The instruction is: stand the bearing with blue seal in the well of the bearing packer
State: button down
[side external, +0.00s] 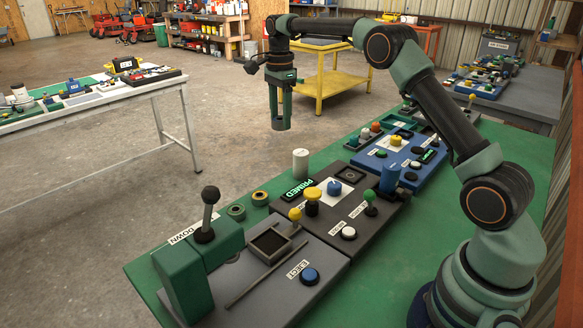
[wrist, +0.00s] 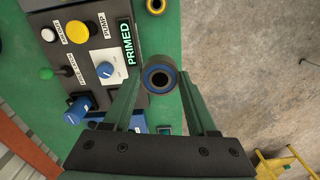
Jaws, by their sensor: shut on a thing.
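My gripper (side external: 281,122) hangs pointing down, high above the far edge of the green bench. It is shut on a bearing with a blue ring, the bearing with blue seal (wrist: 148,82), seen end-on between the fingertips in the wrist view. In the side view the bearing is mostly hidden by the fingers. A dark control station (side external: 325,222) with a "PRIMED" display stands below and nearer; a grey station (side external: 318,262) with a square recess (side external: 269,243) adjoins it. Another dark square recess (side external: 351,176) is at the far end. I cannot tell which recess is the packer's well.
A green upright with a black "DOWN" lever (side external: 207,215) stands at the front left. A blue station (side external: 400,160) stands behind. The air around my gripper is clear.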

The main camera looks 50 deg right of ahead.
jog(key=s+d+r, duration=0.2)
jog(key=s+d, duration=0.3)
jog(key=d, duration=0.2)
send_over(350, 175)
notch_tip(350, 175, down, 13)
jog(key=shift+s+r, duration=0.15)
jog(key=shift+f, duration=2.6)
jog(key=shift+f, duration=0.25)
